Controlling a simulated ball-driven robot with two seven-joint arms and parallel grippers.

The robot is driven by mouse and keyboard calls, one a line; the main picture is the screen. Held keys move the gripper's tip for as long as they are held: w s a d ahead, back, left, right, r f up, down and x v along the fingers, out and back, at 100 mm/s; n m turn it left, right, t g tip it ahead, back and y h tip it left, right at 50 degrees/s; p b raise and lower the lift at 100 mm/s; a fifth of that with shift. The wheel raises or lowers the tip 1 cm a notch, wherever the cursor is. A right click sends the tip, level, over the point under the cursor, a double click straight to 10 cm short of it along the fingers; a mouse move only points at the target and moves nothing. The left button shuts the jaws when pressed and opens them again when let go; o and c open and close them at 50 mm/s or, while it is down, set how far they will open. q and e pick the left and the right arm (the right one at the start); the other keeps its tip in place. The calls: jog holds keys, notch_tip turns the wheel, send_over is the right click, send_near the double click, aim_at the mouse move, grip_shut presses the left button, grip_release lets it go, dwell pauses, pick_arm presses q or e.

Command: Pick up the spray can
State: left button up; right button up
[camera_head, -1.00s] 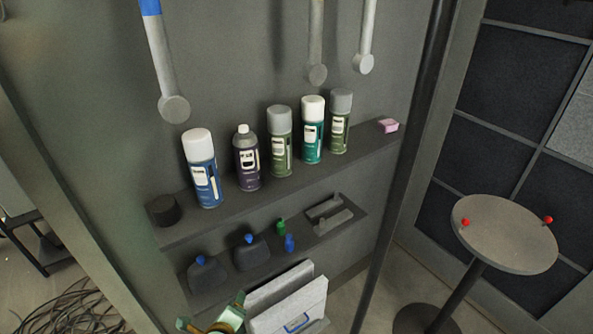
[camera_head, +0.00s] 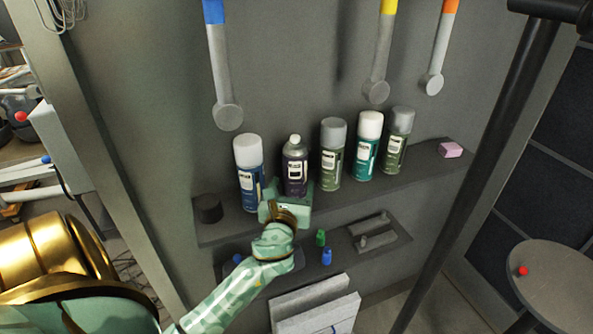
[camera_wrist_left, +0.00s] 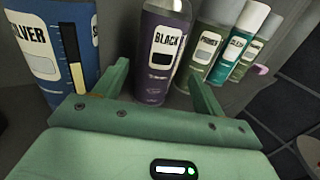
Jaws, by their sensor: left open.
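Several spray cans stand upright in a row on the upper grey shelf (camera_head: 425,168). From left they are a blue can with a white cap (camera_head: 249,170), a dark purple can (camera_head: 294,165), a green-grey can (camera_head: 332,155), a teal can with a white cap (camera_head: 367,146) and another green-grey can (camera_head: 397,140). My left gripper (camera_head: 290,190) is open in front of the purple can. My right gripper is not in view.
The blue can (camera_wrist_left: 50,45) is close beside the left finger. A black round jar (camera_head: 208,208) and a pink block (camera_head: 451,150) sit at the shelf's ends. Small bottles (camera_head: 326,256) and a tray (camera_head: 378,231) are on the lower shelf. Long-handled tools (camera_head: 219,70) hang above.

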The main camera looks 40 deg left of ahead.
pick_arm(q)
jog(key=x, duration=0.9)
jog(key=shift+s+a+r, duration=0.1)
jog(key=shift+a+r, duration=0.05)
jog(key=shift+a, duration=0.1)
jog(key=shift+s, duration=0.1)
jog(key=shift+c, duration=0.5)
jog(key=shift+r, duration=0.1)
jog(key=c, duration=0.7)
